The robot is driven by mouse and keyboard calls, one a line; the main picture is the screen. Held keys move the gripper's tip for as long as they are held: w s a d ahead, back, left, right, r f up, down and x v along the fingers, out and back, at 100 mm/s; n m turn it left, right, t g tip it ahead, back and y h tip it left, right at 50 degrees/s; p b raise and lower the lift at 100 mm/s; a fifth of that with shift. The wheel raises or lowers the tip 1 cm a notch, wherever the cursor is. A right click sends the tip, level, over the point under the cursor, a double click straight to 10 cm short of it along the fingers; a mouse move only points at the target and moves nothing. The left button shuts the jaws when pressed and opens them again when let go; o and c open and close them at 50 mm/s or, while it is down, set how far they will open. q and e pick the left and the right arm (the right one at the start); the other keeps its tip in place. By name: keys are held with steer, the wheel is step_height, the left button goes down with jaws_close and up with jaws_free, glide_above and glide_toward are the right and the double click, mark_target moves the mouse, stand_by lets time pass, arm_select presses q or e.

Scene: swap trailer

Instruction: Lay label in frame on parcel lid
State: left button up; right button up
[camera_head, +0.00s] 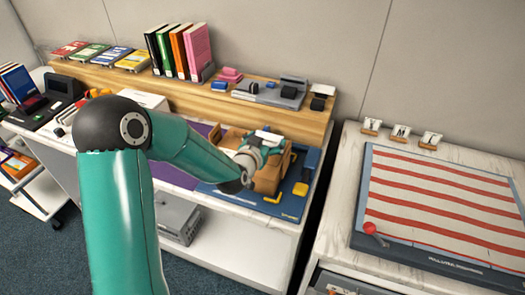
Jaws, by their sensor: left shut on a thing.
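The brown cardboard parcel (268,183) stands on a dark blue mat on the white bench. My left gripper (262,147) is over the parcel and covers much of its top. It is shut on a small white flat piece, which looks like the label (268,136). The frame on the parcel lid is hidden or too small to make out. I cannot tell whether the label touches the lid. My right gripper is not in view.
The blue mat (230,198) holds a yellow tool (300,188) right of the parcel. Behind, a wooden shelf (228,105) bears upright books (198,50) and small desk items. A gap separates this bench from a right-hand table with a red-striped board (430,205).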

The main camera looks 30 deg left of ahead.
arm_select(q)
step_height(320, 180, down, 5)
stand_by(0.4)
steer(key=shift+s, duration=0.1)
